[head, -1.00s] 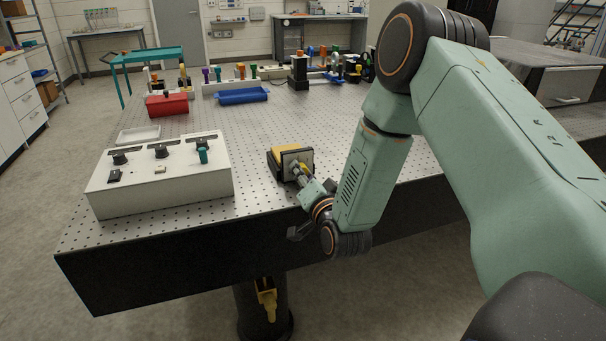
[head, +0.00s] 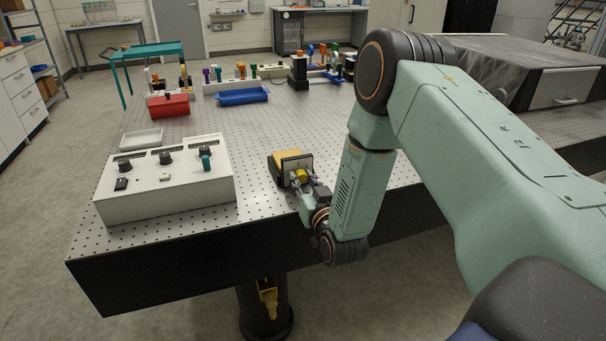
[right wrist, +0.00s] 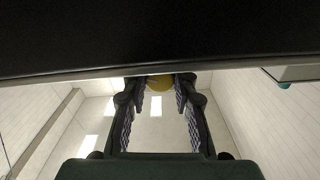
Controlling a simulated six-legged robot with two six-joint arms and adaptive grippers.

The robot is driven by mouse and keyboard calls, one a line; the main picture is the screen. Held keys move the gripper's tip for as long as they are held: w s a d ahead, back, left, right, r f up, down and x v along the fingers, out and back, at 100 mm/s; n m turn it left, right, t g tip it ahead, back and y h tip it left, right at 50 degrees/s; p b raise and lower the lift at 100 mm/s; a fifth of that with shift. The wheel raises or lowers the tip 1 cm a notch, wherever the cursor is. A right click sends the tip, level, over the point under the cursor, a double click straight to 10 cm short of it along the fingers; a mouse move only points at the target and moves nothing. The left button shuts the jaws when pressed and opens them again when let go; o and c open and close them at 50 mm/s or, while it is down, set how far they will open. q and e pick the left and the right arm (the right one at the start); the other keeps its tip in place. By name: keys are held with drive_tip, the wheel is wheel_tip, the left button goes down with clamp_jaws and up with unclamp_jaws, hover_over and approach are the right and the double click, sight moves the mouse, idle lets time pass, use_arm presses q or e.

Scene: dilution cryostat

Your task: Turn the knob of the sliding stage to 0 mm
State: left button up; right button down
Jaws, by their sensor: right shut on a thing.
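The sliding stage (head: 289,159) is a small block with a yellow top, dark sides and a pale front plate near the table's front edge. Its yellow knob (head: 301,175) sticks out of the front plate toward me. My right gripper (head: 303,179) is at the knob, one finger on each side, and is shut on it. In the right wrist view, the yellow knob (right wrist: 160,82) shows between the fingertips of my right gripper (right wrist: 159,86). The stage's scale and its reading cannot be made out. My left gripper is not in view.
A white control box (head: 165,190) with knobs stands to the left of the stage. A white tray (head: 141,138), a red bin (head: 169,106) and a blue tray (head: 241,96) lie farther back. The perforated table (head: 235,131) is clear behind the stage.

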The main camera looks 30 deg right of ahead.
drive_tip(key=n+p, duration=0.3)
drive_tip(key=n, duration=0.2)
drive_tip(key=shift+r+n, duration=0.15)
drive_tip(key=shift+n, duration=0.15)
drive_tip(key=shift+n+p, duration=1.35)
drive_tip(key=shift+n, duration=0.85)
drive_tip(key=c, duration=1.1)
unclamp_jaws()
drive_tip(key=shift+o, duration=0.2)
drive_tip(key=shift+s, duration=0.1)
drive_tip(key=v, duration=1.2)
